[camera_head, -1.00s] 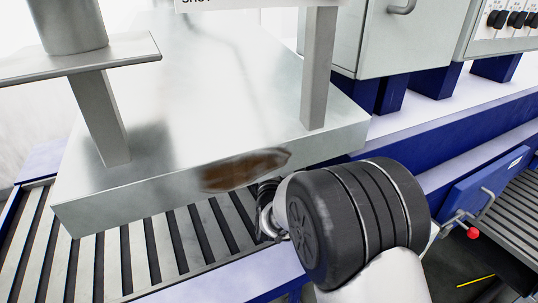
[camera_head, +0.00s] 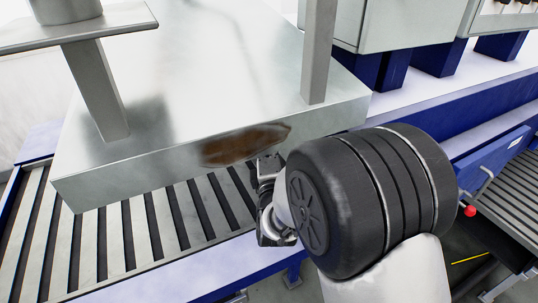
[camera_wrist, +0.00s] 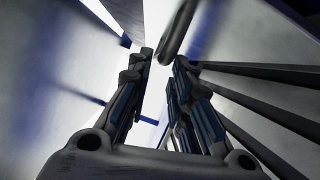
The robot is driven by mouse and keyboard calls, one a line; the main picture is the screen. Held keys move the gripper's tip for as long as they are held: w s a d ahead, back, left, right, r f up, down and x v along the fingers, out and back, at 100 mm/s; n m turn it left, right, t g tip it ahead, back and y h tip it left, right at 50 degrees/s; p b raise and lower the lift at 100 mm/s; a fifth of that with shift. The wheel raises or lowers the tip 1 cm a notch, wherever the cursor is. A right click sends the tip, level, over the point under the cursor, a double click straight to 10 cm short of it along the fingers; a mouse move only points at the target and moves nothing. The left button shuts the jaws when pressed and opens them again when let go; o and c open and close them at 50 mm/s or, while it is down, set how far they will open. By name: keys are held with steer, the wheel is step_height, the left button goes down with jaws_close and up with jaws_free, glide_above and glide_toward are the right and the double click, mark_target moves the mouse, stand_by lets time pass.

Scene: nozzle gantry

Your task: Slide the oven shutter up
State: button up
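A large brushed-metal housing (camera_head: 220,85), which looks like the oven, stands over the roller conveyor in the head view. A brown rusty patch (camera_head: 245,144) marks its front edge. I cannot make out the shutter as a separate part in the head view. My gripper (camera_head: 266,205) is just in front of that edge, low over the conveyor, partly hidden by my wrist. In the wrist view, my gripper (camera_wrist: 161,66) has its two fingers apart with nothing between them. A dark rounded bar (camera_wrist: 178,30), perhaps a handle, lies just beyond the fingertips.
Conveyor rollers (camera_head: 150,225) run below the housing, with a pale rail (camera_head: 205,268) in front. Two metal posts rise from the housing top, including the right post (camera_head: 318,50). Grey cabinets (camera_head: 405,35) stand behind at right. A red knob (camera_head: 470,211) sits on a lever at right.

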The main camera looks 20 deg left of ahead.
steer(key=v, duration=0.5)
steer(key=shift+s+d, duration=0.15)
steer(key=shift+s, duration=0.1)
